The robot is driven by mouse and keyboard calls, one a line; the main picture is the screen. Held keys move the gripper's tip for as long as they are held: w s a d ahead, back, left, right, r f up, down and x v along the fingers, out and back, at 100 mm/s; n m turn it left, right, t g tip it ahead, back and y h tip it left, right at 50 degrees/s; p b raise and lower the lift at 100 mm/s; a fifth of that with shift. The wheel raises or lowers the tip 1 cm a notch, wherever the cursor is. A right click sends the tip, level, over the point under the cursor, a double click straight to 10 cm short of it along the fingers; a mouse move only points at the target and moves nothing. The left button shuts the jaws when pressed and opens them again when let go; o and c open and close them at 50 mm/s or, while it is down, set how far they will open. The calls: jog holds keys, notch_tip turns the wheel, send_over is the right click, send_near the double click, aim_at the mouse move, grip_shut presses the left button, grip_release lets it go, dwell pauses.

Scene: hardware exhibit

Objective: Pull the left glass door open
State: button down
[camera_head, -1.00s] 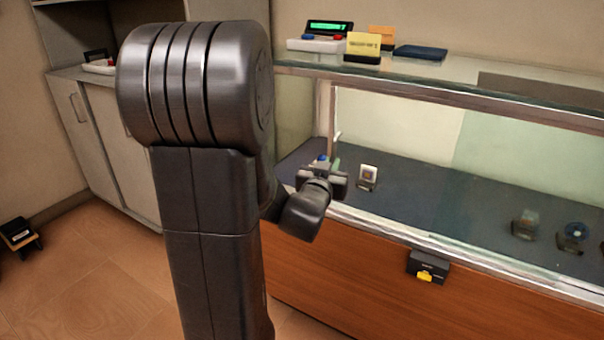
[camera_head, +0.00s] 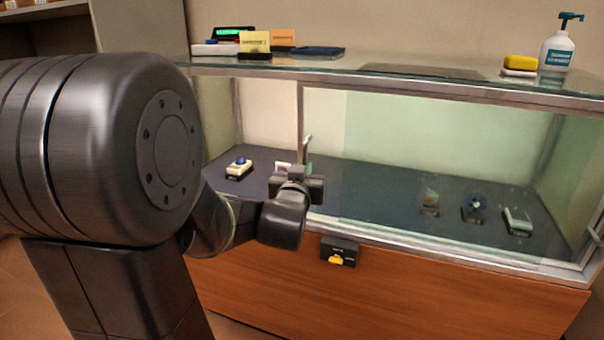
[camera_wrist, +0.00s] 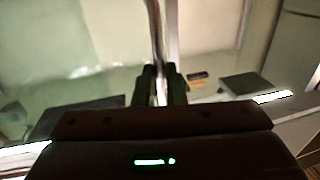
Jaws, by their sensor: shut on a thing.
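The glass display case (camera_head: 420,238) stands in front of me with a metal frame and a wooden base. Its left glass door (camera_head: 325,115) has a vertical metal left edge and an upright handle (camera_head: 307,145). My gripper (camera_head: 300,178) is at that handle, low on the door. In the wrist view its dark fingers (camera_wrist: 160,84) are shut on the upright metal handle bar (camera_wrist: 157,40). Left of the door's edge is an untinted gap into the case. A greener glass area begins to the right.
Inside are a blue-button device (camera_head: 239,168) and several small exhibits. A pump bottle (camera_head: 558,48) and yellow sponge (camera_head: 520,63) stand on top.

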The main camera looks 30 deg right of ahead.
jog(key=c, duration=1.5)
grip_release()
jog(key=p+v, duration=0.2)
jog(key=v, duration=1.1)
jog(key=shift+s+a+p, duration=0.3)
jog(key=shift+w+d, duration=0.1)
jog(key=b+x, duration=0.2)
jog(key=x, duration=1.1)
jog(key=shift+w+d, duration=0.2)
jog(key=shift+w, duration=0.1)
jog(key=shift+a, duration=0.15)
